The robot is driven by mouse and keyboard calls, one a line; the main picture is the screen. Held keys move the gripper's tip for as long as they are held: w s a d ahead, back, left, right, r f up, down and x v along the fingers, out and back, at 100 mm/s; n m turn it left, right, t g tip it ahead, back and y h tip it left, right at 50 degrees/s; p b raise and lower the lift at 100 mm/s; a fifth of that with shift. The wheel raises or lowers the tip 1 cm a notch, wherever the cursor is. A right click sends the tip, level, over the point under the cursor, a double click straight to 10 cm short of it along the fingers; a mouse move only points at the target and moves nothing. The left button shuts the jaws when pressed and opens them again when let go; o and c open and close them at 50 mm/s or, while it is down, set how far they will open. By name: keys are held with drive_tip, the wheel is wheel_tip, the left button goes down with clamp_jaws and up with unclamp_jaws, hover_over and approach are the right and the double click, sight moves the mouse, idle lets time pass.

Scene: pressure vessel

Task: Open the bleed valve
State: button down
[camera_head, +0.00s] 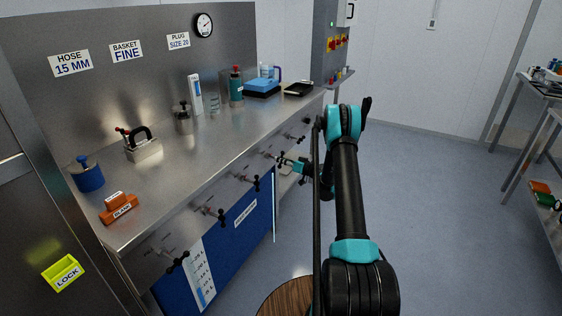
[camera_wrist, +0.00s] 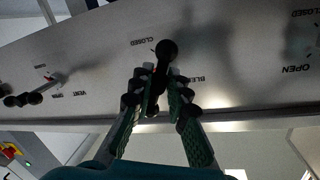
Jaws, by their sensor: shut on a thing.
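The bleed valve's black handle (camera_wrist: 166,49) shows in the wrist view, its round knob sticking out past my fingertips. My gripper (camera_wrist: 158,82) is shut on this handle, with one finger on each side of it. A label starting "BLE" lies beside the right finger, partly hidden. The word CLOSED is printed at the upper left of the handle; the bleed valve's other markings are hidden by my fingers. In the head view my gripper (camera_head: 286,161) is at the bench's front panel, small and partly hidden by my arm.
The vent valve (camera_wrist: 36,94) is left of my gripper in the wrist view. Several similar black-handled valves, one here (camera_head: 212,212), line the steel bench's front. The bench top (camera_head: 190,160) carries several containers and blocks. Open floor (camera_head: 430,200) lies to the right.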

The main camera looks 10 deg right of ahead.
drive_tip(key=n, duration=0.3)
drive_tip(key=n+t, duration=0.1)
drive_tip(key=shift+w+d, duration=0.2)
drive_tip(key=shift+d, duration=0.1)
drive_tip(key=shift+n, duration=0.4)
idle(1.0)
drive_tip(key=c, duration=1.6)
unclamp_jaws()
drive_tip(key=shift+a, duration=0.1)
drive_tip(key=shift+s, duration=0.1)
drive_tip(key=v, duration=1.1)
drive_tip(key=shift+s+d+f, duration=0.15)
drive_tip(key=shift+s+d, duration=0.05)
drive_tip(key=shift+d, duration=0.2)
